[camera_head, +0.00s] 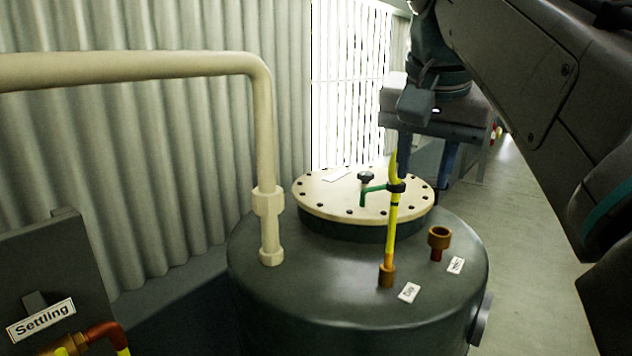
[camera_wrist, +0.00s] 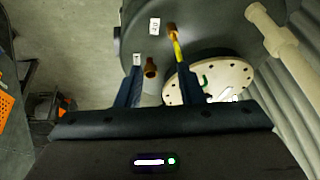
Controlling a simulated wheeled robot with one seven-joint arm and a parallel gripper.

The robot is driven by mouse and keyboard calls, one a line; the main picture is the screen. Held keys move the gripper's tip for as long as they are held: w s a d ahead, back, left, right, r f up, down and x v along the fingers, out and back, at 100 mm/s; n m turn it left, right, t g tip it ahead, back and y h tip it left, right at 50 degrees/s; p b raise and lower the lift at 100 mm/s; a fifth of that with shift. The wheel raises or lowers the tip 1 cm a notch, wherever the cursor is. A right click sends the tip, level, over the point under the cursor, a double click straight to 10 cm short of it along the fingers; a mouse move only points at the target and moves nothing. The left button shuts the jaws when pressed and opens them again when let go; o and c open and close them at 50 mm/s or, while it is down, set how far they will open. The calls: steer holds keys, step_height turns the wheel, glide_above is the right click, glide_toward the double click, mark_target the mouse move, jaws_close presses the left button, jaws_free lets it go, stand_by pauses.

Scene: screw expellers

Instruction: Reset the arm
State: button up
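My gripper (camera_head: 424,172) hangs from the arm at the upper right of the head view, above the far right side of a dark round tank (camera_head: 340,300). Its two blue fingers stand well apart, and I see nothing held between them. In the wrist view the open gripper (camera_wrist: 160,72) has a copper fitting (camera_wrist: 150,68) showing in the gap.
A bolted cream lid (camera_head: 330,205) with a black knob (camera_head: 366,177) tops the tank. A thick cream pipe (camera_head: 265,130) enters at left. A box labelled "Settling" (camera_head: 41,319) stands lower left. Corrugated wall (camera_head: 150,170) lies behind. Open floor (camera_head: 520,230) is at right.

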steer(key=s+d+f+n+b, duration=0.1)
steer(key=s+f, duration=0.3)
steer(key=f, duration=1.4)
steer(key=s+f+n+y+b, duration=0.1)
steer(key=s+f+n+b, duration=0.2)
steer(key=f, duration=1.6)
steer(key=shift+s+d+f+n+g, duration=0.25)
steer(key=shift+s+d+n+g, duration=0.25)
steer(key=shift+s, duration=0.4)
steer(key=shift+a, duration=0.1)
